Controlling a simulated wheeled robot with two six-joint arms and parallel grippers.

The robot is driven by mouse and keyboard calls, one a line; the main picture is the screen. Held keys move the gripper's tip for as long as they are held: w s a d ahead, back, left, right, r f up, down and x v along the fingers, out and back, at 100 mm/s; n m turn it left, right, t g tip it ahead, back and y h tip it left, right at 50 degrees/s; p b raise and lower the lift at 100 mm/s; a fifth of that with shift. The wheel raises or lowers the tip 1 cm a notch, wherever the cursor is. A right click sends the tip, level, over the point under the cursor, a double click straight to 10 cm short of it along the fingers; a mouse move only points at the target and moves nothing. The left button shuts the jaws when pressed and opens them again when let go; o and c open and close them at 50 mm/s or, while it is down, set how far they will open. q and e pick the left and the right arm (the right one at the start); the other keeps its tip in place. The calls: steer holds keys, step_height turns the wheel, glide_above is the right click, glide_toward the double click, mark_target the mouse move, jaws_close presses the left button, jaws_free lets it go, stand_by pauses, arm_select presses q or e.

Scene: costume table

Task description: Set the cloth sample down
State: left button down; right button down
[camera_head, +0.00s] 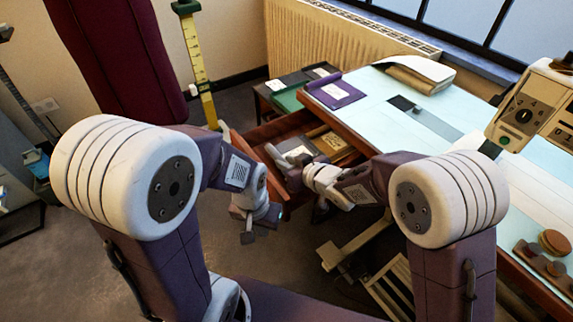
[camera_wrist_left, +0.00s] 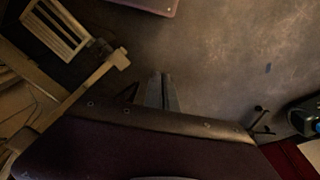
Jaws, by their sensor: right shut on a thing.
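My right gripper (camera_head: 285,160) is at the front of the open wooden drawer (camera_head: 238,146). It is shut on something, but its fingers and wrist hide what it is. My left gripper (camera_head: 249,233) hangs low over the floor, left of and below the drawer. In the left wrist view its fingers (camera_wrist_left: 161,91) lie close together with nothing between them.
The pale blue table top (camera_head: 465,110) holds an open book (camera_head: 415,72), a cream machine (camera_head: 535,105) and wooden discs (camera_head: 555,242). A green folder (camera_head: 288,99) lies on a low stand behind the drawer. A slatted wooden piece (camera_head: 390,285) stands below the table. A yellow measuring post (camera_head: 199,70) stands behind.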

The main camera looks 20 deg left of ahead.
steer(key=shift+f+b, duration=0.3)
steer(key=shift+f, duration=0.4)
steer(key=c, duration=1.3)
jaws_free()
steer(key=shift+s+f, duration=0.1)
steer(key=shift+f, duration=0.05)
steer(key=shift+s+d+r+p, duration=0.1)
steer(key=shift+d+r+p, duration=0.1)
steer(key=shift+r+p, duration=0.25)
steer(key=shift+s+d+r+p, duration=0.1)
steer(key=shift+d+r+p, duration=0.15)
steer(key=shift+r, duration=0.3)
steer(key=p+v, duration=0.3)
steer(key=v, duration=0.8)
steer(key=shift+a+r, duration=0.1)
steer(key=shift+a, duration=0.05)
